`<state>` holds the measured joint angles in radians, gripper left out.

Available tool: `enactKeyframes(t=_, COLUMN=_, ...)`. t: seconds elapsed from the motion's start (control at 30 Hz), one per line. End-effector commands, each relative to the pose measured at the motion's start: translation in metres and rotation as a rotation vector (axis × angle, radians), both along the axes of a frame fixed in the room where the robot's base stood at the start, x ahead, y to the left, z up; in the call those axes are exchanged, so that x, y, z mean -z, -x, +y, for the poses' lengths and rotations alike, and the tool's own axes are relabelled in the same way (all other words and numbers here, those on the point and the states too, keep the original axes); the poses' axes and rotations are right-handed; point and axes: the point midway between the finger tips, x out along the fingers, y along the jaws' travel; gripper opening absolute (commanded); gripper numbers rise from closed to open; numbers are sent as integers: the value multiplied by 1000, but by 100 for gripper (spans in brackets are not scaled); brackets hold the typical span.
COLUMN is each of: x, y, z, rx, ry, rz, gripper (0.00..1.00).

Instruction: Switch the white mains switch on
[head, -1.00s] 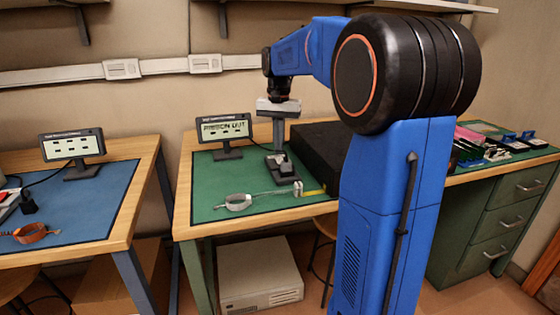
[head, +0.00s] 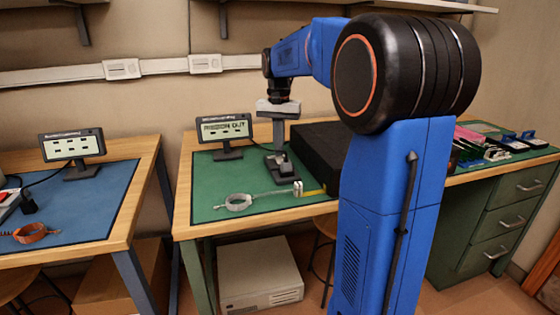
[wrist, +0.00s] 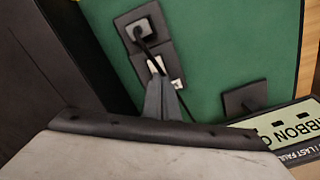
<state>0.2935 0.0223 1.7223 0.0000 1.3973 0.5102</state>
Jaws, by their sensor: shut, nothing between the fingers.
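A dark mains block (head: 276,168) stands on the green mat. In the wrist view, the block (wrist: 163,51) has a black plug and cable at one end and small white parts, likely the white switch (wrist: 154,66), beside my fingertips. My gripper (head: 279,149) points straight down over the block, its grey fingers together and empty. In the wrist view, the gripper (wrist: 159,76) has its tips at or just above the white part and partly hides it. I cannot tell if they touch, or the switch's position.
A display reading "RIBBON OUT" (head: 224,129) stands left of the block. A large black box (head: 318,150) is close on the right. A wrist strap (head: 238,202) lies on the front mat (head: 212,180). The left bench has another display (head: 72,146).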

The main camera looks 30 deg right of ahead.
Motion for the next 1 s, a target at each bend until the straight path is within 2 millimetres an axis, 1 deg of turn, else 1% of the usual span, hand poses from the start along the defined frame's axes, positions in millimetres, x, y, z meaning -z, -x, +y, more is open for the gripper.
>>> enactKeyframes(t=0.83, x=11, y=0, z=0, rx=0, ry=0, rz=0, gripper=0)
enactKeyframes(t=1.0, x=9, y=0, z=0, rx=0, ry=0, rz=0, gripper=0)
